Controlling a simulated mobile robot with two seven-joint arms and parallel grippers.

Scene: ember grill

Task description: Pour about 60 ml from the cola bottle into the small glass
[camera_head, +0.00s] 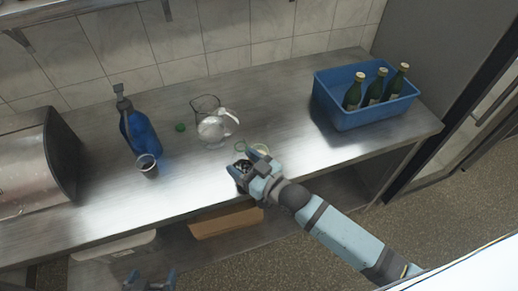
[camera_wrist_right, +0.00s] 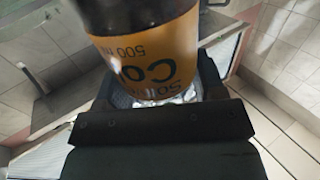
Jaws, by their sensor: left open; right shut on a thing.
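The cola bottle (camera_wrist_right: 150,50), dark with an orange label, fills the upper middle of the right wrist view. My right gripper (camera_head: 243,170) is shut on it over the front of the steel counter. In the head view the gripper hides most of the bottle, and its tilt is unclear. A small glass (camera_head: 147,166) stands on the counter to the left, in front of a blue spray bottle, well apart from the right gripper. Whether it holds anything is unclear. My left gripper (camera_head: 149,281) is open and empty at the bottom left, below the counter's front edge.
A pale rim (camera_head: 262,149) shows beside the right gripper. A blue crate (camera_head: 345,119) holds green bottles.

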